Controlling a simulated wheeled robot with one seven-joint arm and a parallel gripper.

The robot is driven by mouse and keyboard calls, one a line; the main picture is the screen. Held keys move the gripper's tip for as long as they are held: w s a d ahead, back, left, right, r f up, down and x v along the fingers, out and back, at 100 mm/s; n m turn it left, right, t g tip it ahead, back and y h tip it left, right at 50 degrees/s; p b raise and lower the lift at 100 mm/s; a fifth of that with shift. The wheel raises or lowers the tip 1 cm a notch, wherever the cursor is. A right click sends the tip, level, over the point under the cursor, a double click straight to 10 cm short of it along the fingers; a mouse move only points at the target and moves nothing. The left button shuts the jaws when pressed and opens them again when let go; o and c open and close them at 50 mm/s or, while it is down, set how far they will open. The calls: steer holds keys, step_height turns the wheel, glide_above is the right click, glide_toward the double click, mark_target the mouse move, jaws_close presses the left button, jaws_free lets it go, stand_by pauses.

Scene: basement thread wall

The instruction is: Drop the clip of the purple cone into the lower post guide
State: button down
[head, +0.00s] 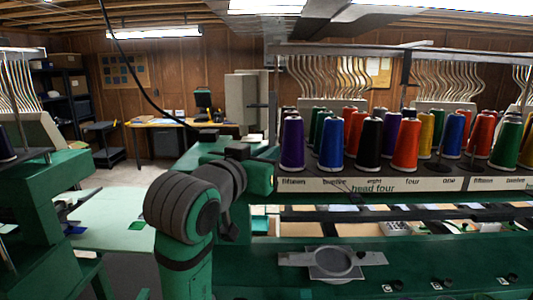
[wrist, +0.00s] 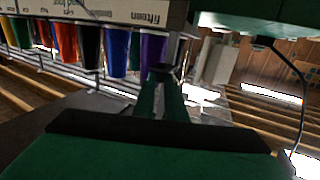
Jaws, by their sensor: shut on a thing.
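The purple cone (head: 292,143) stands upright at the left end of the thread rack, above the label "fifteen". It also shows upside down in the wrist view (wrist: 152,49), just beyond my fingertips. My gripper (wrist: 162,74) points toward the rack's end, with its green fingers close together. It is shut on the clip, which is too small and dark to make out between the tips. A thin upright post (head: 272,110) rises beside the purple cone. I cannot make out the lower post guide clearly in either view.
A blue cone (head: 331,145) and several other cones stand close to the right of the purple one. A metal rail (head: 400,49) with curved white tubes runs above. A grey hoop plate (head: 334,262) lies on the green machine arm below.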

steer(key=c, duration=1.7)
jaws_free()
